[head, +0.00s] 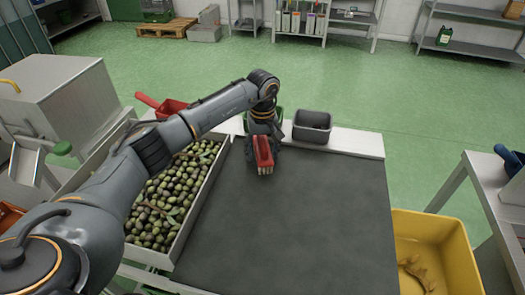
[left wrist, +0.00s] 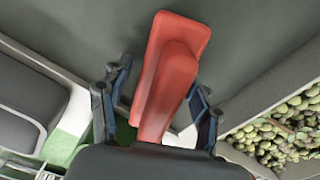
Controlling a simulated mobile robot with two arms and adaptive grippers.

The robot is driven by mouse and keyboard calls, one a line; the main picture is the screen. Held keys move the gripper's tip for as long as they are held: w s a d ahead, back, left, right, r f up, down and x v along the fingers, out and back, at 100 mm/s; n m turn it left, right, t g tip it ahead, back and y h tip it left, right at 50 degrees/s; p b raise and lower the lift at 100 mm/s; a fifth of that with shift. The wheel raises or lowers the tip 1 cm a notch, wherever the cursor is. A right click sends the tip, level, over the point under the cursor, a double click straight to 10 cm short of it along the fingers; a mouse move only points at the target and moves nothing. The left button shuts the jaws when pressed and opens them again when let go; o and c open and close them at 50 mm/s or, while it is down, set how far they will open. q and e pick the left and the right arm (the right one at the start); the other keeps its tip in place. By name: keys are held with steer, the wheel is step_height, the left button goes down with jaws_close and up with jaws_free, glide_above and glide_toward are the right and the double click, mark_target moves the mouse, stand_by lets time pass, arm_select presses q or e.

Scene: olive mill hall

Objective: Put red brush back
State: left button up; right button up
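The red brush (head: 264,150) is in my left gripper (head: 262,142), over the far edge of the dark mat, with its pale bristles toward the near side. In the left wrist view the red brush (left wrist: 166,75) runs between the two fingers of the left gripper (left wrist: 160,92), which close in on its sides; its lower end is hidden by the gripper body. A green bin (head: 279,114) stands just behind the gripper, mostly hidden by it. A grey bin (head: 312,127) stands to its right and looks empty. My right gripper is not in view.
A tray of olives (head: 213,181) lies left of the dark mat (head: 295,225), which is clear. A red bin (head: 172,107) stands behind the tray, near a red handle (head: 147,99). A yellow tub (head: 455,255) is at the right.

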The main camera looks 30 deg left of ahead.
arm_select(q)
steer(key=shift+r, duration=0.1)
steer(key=shift+r+p, duration=0.25)
steer(key=shift+p, duration=0.05)
steer(key=shift+r, duration=0.4)
step_height(320, 180, up, 11)
steer(key=shift+f+b, duration=0.1)
steer(key=shift+b, duration=0.45)
